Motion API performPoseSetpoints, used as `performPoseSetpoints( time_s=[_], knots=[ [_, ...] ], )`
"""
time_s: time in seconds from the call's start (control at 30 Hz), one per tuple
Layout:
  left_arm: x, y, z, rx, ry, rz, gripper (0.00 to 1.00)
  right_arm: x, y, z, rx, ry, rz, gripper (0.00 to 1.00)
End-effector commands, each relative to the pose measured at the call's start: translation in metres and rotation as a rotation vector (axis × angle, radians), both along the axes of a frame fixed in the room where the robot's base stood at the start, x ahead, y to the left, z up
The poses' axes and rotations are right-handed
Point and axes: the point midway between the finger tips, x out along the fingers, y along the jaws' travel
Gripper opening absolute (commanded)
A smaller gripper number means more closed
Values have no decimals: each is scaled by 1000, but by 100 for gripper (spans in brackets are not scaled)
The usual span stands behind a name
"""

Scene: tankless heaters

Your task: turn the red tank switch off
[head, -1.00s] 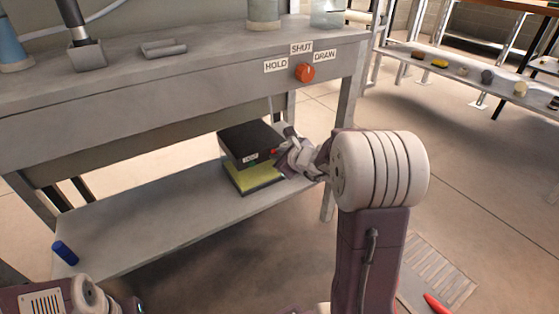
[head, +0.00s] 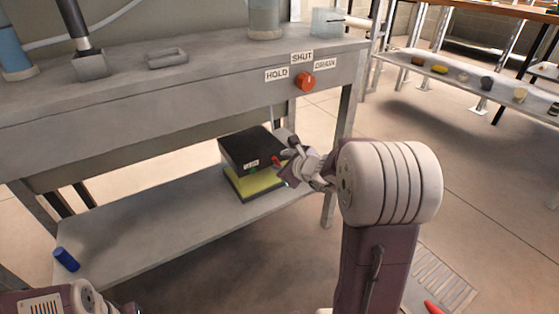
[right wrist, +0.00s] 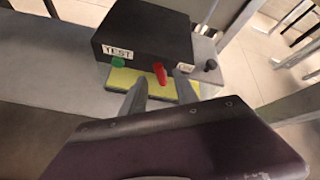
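A black box (head: 252,148) sits on a yellow base on the lower shelf. The red switch (head: 276,160) sticks out of its front; it shows larger in the right wrist view (right wrist: 160,73). My right gripper (head: 285,160) is at the box's front right corner. In the right wrist view its two fingers (right wrist: 160,88) are apart, with the red switch just beyond the gap between their tips. I see no contact. Nothing is held. Part of my left arm shows at the bottom left of the head view, but its gripper is out of sight.
A green knob (right wrist: 118,62) under a TEST label (right wrist: 117,51) is left of the red switch. A black knob (right wrist: 211,65) is to the right. A blue cylinder (head: 66,259) lies on the shelf.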

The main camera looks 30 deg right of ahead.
Motion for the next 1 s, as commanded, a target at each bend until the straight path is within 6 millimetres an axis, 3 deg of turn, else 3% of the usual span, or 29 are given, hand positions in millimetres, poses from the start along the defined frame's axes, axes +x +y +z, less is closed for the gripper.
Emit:
performPoseSetpoints(
  time_s=[0.03, 0.1, 0.33, 0.87, 0.93, 1.0],
  knots=[
    [0, 0, 13, 0, 0, 0, 36, -10, -1, 14, -1, -1, -3, 36],
    [0, 0, 21, 0, 0, 0, 36, -25, -1, 23, -1, -1, -4, 36],
    [0, 0, 36, 0, 0, 0, 36, -55, -1, 36, 0, 0, -2, 36],
    [0, 0, 36, 0, 0, 0, 36, -58, -1, 35, 0, 0, 0, 36],
    [0, 0, 45, 0, 0, 0, 36, -56, 6, 44, 0, 0, 16, 36],
    [0, 0, 66, 0, 0, 0, 36, -51, 25, 66, 1, 0, 64, 36]
  ],
)
